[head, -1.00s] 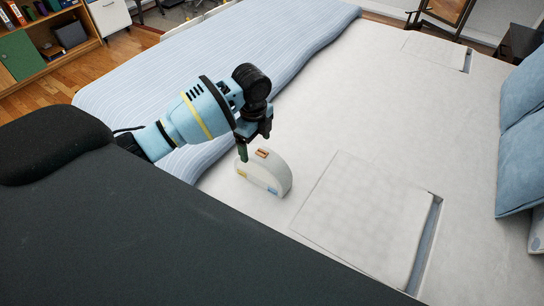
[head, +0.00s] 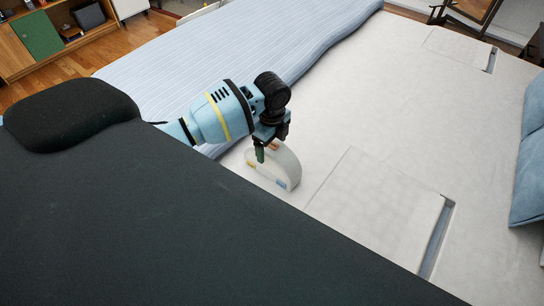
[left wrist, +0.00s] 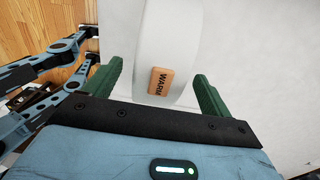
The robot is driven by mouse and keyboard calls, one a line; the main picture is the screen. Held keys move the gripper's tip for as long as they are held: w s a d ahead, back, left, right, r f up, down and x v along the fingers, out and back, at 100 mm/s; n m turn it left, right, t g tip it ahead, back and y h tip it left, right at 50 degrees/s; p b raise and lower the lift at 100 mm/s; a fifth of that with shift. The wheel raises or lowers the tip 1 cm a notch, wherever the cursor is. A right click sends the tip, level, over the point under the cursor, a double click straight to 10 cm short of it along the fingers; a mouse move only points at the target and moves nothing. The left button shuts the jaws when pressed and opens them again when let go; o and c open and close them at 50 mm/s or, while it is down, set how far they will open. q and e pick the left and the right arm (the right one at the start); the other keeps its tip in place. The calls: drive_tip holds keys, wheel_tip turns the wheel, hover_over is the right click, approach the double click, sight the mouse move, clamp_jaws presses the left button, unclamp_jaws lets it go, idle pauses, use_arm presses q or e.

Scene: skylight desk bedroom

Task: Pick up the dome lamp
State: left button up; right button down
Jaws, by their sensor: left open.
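The dome lamp (head: 285,168) is a white half-round block standing upright on the bed, with small coloured patches low on its face. My left gripper (head: 264,152) is at its top, and hides part of it in the head view. In the left wrist view the lamp (left wrist: 172,30) shows its white curved top and an orange label (left wrist: 160,81) reading "WARM". The open green fingers of my left gripper (left wrist: 158,72) stand on either side of the lamp, with gaps showing. My right gripper is not in view.
The bed (head: 330,120) has a pale sheet and a striped blue blanket (head: 220,50) behind the lamp. A flat white panel (head: 375,210) with a slot lies to the lamp's right. Blue pillows (head: 530,150) lie at the far right.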

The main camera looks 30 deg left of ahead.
use_arm(q)
drive_tip(key=shift+f, duration=1.4)
drive_tip(key=shift+d, duration=0.1)
drive_tip(key=shift+c, duration=0.4)
drive_tip(key=shift+r, duration=0.15)
clamp_jaws()
